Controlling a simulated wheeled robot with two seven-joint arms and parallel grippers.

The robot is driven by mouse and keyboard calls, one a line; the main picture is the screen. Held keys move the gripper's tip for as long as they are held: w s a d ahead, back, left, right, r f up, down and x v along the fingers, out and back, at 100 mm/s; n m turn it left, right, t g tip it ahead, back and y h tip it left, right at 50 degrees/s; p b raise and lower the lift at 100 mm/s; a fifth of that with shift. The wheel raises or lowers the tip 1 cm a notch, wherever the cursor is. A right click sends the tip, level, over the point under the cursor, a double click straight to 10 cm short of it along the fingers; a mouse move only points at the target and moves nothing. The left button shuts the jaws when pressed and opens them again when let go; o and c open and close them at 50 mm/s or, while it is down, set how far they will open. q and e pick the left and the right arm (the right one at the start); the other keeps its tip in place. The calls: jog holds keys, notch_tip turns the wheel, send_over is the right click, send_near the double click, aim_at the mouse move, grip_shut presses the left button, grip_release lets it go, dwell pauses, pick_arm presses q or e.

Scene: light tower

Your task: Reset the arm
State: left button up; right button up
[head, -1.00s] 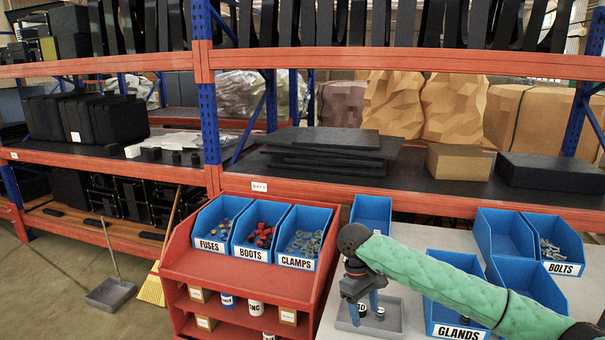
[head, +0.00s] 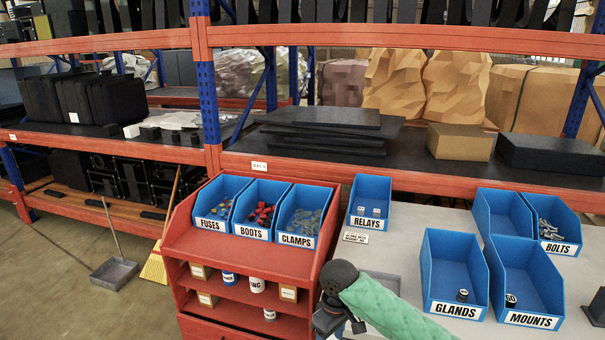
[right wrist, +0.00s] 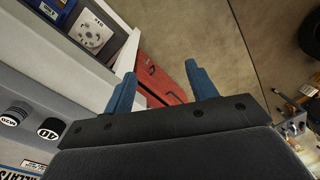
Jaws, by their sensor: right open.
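My right arm, in a green sleeve (head: 378,303), comes in at the bottom of the head view, low over the front of the grey worktable (head: 415,225). Its gripper (right wrist: 162,78) shows in the right wrist view with two blue fingers spread apart and nothing between them. In the head view the gripper is partly cut off by the bottom edge, beside the red rack (head: 245,250). A grey tray (head: 385,279) is partly hidden behind the arm. My left gripper is in neither view.
Blue bins for glands (head: 452,262), mounts (head: 527,275), relays (head: 370,194) and bolts (head: 549,222) stand on the worktable. Fuses, boots and clamps bins sit on the red rack. Two dark-capped parts (right wrist: 14,116) lie left in the wrist view. Shelving (head: 330,178) spans the back.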

jog(key=s+a+f+m+t+y, duration=0.25)
jog(key=s+f, duration=0.35)
jog(key=s, duration=0.5)
jog(key=s+d+f+m+t+h, duration=0.1)
jog(key=s+d+f+m+h, duration=0.1)
jog(key=s+d, duration=0.65)
jog(key=s+d+f+m+t+h, duration=0.1)
jog(key=s+d+f+m, duration=0.15)
jog(key=s+d, duration=0.6)
jog(key=s+a+f+g, duration=0.1)
jog(key=s+a+f, duration=0.1)
jog(key=f, duration=1.5)
jog(key=s+a+f+g, duration=0.1)
jog(key=s+a+f, duration=0.1)
jog(key=f, duration=1.5)
jog(key=shift+s+f, duration=0.4)
jog(key=shift+s, duration=0.2)
